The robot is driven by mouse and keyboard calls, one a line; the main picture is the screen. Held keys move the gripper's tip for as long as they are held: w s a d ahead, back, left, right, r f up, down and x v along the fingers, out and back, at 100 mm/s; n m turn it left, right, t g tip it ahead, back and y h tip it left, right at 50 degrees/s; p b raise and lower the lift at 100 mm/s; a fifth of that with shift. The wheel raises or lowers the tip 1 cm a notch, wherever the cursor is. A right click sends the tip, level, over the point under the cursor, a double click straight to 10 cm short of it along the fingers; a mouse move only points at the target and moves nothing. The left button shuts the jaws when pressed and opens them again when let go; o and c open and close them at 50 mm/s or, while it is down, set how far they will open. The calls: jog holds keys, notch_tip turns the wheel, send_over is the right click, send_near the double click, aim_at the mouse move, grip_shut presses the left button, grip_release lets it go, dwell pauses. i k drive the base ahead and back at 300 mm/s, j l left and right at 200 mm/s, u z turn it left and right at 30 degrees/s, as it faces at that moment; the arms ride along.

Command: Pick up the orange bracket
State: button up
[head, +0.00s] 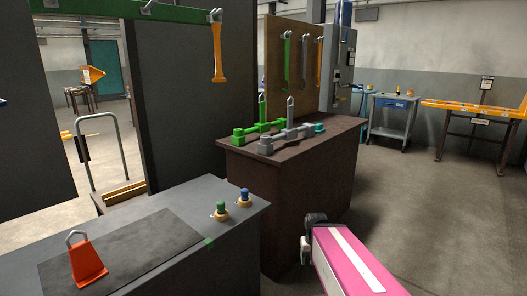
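A red-orange bracket (88,264) with a grey bent loop at its top stands on a dark mat (150,238) at the lower left, on a grey bench. It is the nearest orange piece. My pink arm with a white stripe reaches in from the lower right. The dark grey end of my arm, my gripper (308,238), is over the floor beside the brown cabinet, well to the right of the bracket and apart from it. Its fingers are too small and turned away to tell whether they are open or shut.
Two small knobs, green (220,210) and blue (244,197), stand on the bench's right part. A brown cabinet (300,190) carries green and grey fork-like parts. Orange pieces hang at a dark panel (180,110) and pegboard (270,60).

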aim_at(87, 268)
jog(key=u, duration=2)
jog(key=l+u, duration=0.15)
jog(key=u, duration=0.15)
